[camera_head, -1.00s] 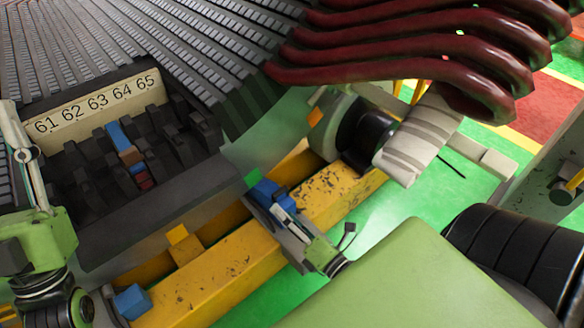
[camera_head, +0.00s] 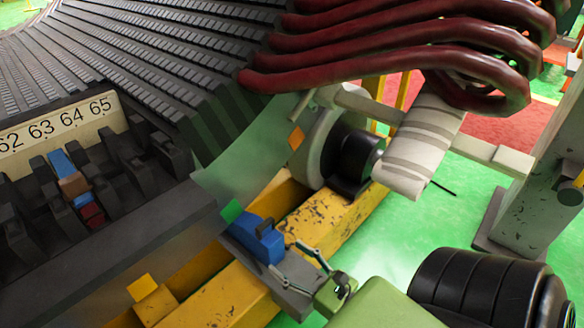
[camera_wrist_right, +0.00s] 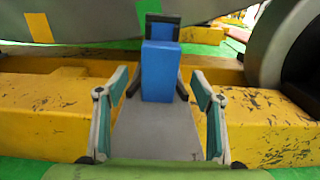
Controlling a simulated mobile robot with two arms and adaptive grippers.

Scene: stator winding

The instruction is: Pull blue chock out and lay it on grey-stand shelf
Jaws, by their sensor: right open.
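The blue chock (camera_head: 258,238) stands on the yellow beam at the end of a grey plate (camera_wrist_right: 158,135), beside the machine's lower edge. It shows upright in the right wrist view (camera_wrist_right: 160,70), with dark side pieces around its lower part. My right gripper (camera_head: 282,257) is open and empty in front of the chock; in the wrist view its fingers (camera_wrist_right: 159,75) are spread to either side of the grey plate and do not touch the chock. My left gripper is out of view.
The yellow beam (camera_head: 222,300) runs under the machine. Dark red coil ends (camera_head: 400,60) hang above, and a white wrapped bar (camera_head: 425,145) juts out near the black roller (camera_head: 352,160). Green floor (camera_head: 400,235) is open between beam and stand.

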